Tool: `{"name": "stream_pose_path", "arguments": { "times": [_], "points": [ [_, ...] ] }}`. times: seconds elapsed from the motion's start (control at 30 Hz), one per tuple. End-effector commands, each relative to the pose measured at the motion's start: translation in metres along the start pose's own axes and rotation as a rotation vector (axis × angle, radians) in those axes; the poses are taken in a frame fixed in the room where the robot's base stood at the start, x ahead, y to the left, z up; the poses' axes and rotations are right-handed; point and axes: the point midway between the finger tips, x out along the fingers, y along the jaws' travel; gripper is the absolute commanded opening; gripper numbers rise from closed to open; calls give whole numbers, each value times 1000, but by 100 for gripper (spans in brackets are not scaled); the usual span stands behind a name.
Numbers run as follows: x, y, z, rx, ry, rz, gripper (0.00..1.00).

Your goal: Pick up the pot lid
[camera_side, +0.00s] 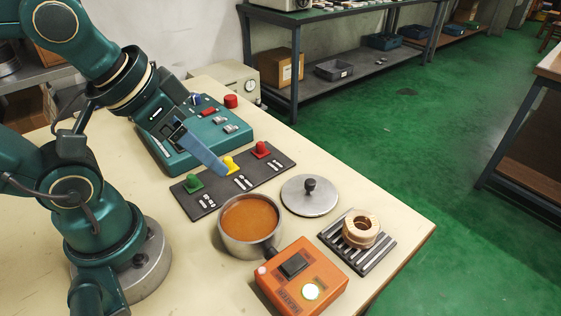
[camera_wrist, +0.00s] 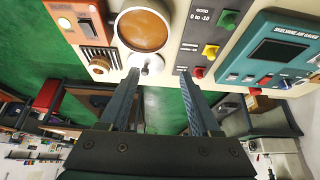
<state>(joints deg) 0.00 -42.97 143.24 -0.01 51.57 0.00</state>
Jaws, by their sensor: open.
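The pot lid (camera_side: 310,196) is a round silver disc with a black knob, lying flat on the table beside the pot. In the wrist view the lid (camera_wrist: 146,64) shows beyond the fingertips, roughly between their lines. The pot (camera_side: 249,226) is metal and holds an orange-brown liquid; it also shows in the wrist view (camera_wrist: 143,30). My gripper (camera_side: 215,170) hangs above the black switch panel, up and left of the lid. In the wrist view my gripper (camera_wrist: 158,80) has its two fingers spread apart, with nothing between them.
A black panel (camera_side: 213,201) carries green, yellow and red knobs. A teal control box (camera_side: 190,140) stands behind it. An orange box (camera_side: 303,277) is in front of the pot. Rings (camera_side: 361,229) sit on a slotted black rack (camera_side: 376,250) right of the lid, near the table's edge.

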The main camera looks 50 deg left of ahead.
Motion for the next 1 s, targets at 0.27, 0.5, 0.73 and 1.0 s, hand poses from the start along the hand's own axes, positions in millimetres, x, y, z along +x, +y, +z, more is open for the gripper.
{"name": "stream_pose_path", "arguments": {
  "times": [0.27, 0.5, 0.73, 1.0],
  "points": [
    [0, 0, 1, -46, -6, 0, 64],
    [-17, 1, -39, -288, 10, 4, 64],
    [-10, 5, -84, -490, -62, -5, 64],
    [34, 15, -130, -688, -188, -51, 64]
  ]
}}
